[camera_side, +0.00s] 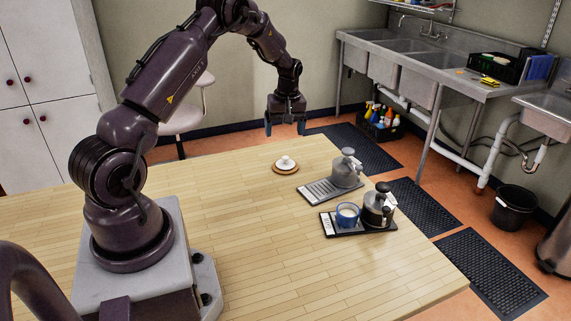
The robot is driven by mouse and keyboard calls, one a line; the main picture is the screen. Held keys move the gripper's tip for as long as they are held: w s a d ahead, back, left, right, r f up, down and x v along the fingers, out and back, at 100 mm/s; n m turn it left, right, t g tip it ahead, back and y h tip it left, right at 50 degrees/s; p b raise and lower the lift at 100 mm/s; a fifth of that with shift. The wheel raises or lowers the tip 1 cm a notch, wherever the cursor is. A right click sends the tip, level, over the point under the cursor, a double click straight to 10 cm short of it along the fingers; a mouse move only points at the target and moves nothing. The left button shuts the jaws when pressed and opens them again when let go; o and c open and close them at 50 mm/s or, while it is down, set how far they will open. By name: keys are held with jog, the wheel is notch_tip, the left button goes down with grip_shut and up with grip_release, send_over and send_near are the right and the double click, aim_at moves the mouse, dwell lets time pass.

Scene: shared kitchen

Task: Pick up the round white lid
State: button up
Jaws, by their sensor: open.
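The round white lid (286,161) has a small knob on top. It lies on a round brown wooden coaster (285,168) near the far edge of the table. My gripper (285,129) is open and empty, pointing down. In the picture it shows straight above the lid, apart from it. How far it is from the lid in depth is hard to tell from this one view.
Right of the lid, a grey pot (347,169) stands on a grey tray (316,192). The wooden table (230,215) is clear left of and before the lid.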

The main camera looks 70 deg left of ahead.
aim_at(286, 157)
jog(key=shift+n+t, duration=0.3)
jog(key=shift+n, duration=0.6)
jog(key=f, duration=0.3)
jog(key=a+f, duration=0.1)
jog(key=f, duration=0.3)
jog(key=w+a+f, duration=0.1)
jog(key=f, duration=0.3)
jog(key=shift+w+a+f, duration=0.1)
jog(key=shift+a+f, duration=0.1)
jog(key=c, duration=0.9)
jog(key=shift+c, duration=0.7)
jog(key=shift+c, duration=0.3)
jog(key=shift+w+d, duration=0.1)
